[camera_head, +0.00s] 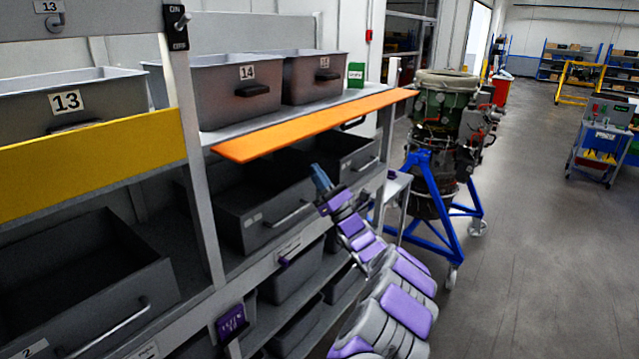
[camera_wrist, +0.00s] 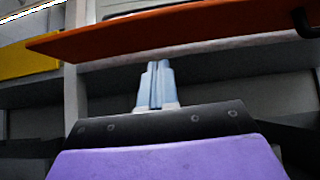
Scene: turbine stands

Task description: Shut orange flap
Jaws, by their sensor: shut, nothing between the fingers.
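The orange flap (camera_head: 315,124) is hinged along the front of the shelf that bears the grey bins marked 14, and it sticks out roughly level, so it is open. In the wrist view the orange flap (camera_wrist: 180,32) crosses the top of the picture, with a dark handle at its right end. My gripper (camera_head: 320,172) is below the flap, in front of the lower bins. In the wrist view my gripper (camera_wrist: 159,66) points up toward the flap's underside with its fingers together and empty. I cannot tell if the fingertips touch the flap.
A yellow flap (camera_head: 95,162) stands upright to the left, in front of the bin marked 13 (camera_head: 110,97). Open grey drawers (camera_head: 262,210) sit below the orange flap. A turbine on a blue stand (camera_head: 437,215) stands right of the shelf.

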